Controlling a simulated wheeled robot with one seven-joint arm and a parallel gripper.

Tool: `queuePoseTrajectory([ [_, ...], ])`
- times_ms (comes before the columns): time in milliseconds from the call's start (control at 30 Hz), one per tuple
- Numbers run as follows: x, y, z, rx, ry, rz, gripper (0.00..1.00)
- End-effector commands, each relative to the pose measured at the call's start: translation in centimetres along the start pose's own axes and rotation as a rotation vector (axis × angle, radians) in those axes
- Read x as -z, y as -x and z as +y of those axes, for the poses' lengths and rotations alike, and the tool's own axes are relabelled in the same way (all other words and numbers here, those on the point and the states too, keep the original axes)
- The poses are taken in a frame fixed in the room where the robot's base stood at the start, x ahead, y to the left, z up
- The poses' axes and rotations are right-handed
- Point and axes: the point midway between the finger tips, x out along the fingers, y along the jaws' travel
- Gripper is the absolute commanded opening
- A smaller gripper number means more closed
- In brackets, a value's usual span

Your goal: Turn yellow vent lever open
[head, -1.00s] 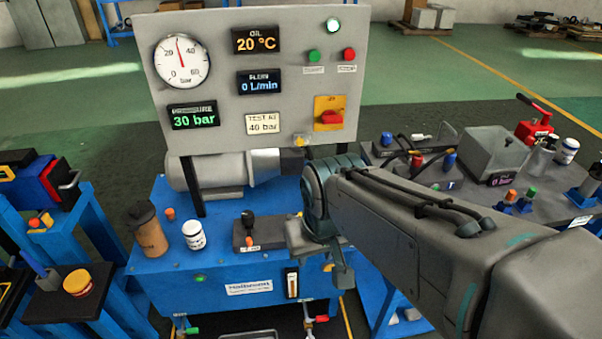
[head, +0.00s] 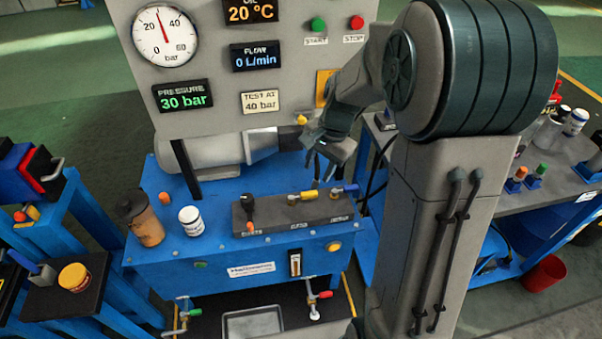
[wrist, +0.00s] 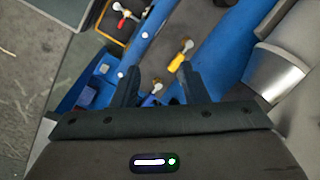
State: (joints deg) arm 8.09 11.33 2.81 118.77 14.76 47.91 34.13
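The yellow vent lever (head: 306,195) lies roughly level along the top of the dark valve block (head: 272,214) on the blue bench. It also shows in the wrist view (wrist: 177,62), between and beyond the fingertips. A blue lever (head: 346,189) sits to its right and shows lower in the wrist view (wrist: 155,91). My gripper (head: 325,168) hangs just above and slightly right of the yellow lever, pointing down. Its fingers (wrist: 166,78) are apart with nothing held. No contact with the lever is visible.
The gauge panel (head: 230,100), with its display of 30 bar, stands close behind. A brown bottle (head: 145,222) and white jar (head: 191,221) stand left. A red-handled valve (head: 322,295) sits below the bench front.

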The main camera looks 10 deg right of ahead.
Motion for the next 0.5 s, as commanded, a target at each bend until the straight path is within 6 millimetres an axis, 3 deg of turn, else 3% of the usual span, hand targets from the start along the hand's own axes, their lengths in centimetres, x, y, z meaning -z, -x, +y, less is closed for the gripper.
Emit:
queuePoseTrajectory([
  [300, 6.7, -8.7, -3.3, 0.008, -0.462, -0.141, 0.40],
  [500, 8.9, -12.6, -3.9, 0.006, -0.646, -0.194, 0.40],
])
